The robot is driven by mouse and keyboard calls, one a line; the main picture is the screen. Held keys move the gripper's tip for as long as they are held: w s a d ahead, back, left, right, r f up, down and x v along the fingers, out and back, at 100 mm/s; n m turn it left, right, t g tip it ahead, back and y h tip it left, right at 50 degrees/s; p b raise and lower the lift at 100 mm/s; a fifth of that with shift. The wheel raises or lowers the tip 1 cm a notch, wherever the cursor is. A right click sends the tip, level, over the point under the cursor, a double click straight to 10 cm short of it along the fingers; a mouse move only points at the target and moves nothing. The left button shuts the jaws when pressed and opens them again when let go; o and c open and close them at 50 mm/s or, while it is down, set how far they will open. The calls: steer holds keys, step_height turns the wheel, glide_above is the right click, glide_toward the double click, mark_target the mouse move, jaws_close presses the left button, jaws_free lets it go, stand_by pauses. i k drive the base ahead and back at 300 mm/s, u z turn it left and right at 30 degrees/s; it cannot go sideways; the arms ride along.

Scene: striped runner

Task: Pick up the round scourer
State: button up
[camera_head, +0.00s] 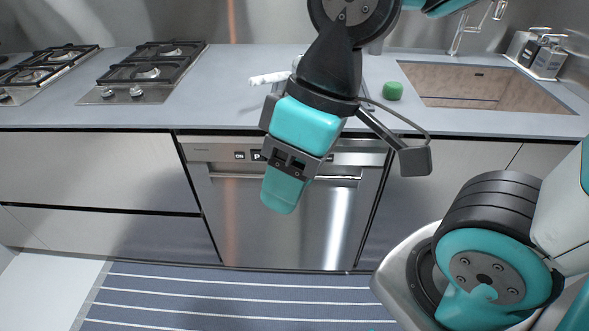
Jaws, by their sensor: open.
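The round scourer looks to be the small green rounded object (393,91) on the grey countertop, just left of the sink. It stands clear of my gripper. My gripper (282,190) hangs pointing down in front of the dishwasher, below the counter edge and left of the scourer. It is open, seen from the side, with nothing visible in it. My arm comes down from the top and hides part of the counter left of the scourer.
A sink (485,88) is at the right, with a tap (470,30) and dispensers (540,50) behind. A white object (268,79) lies partly behind my arm. Two gas hobs (150,70) are at the left. A dishwasher (240,220) stands below; a striped runner (230,297) covers the floor.

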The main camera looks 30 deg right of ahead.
mark_target(391, 91)
steer(key=u, duration=0.25)
steer(key=k, duration=0.3)
steer(key=z, duration=1.15)
steer(key=i, duration=1.05)
steer(key=u, duration=0.15)
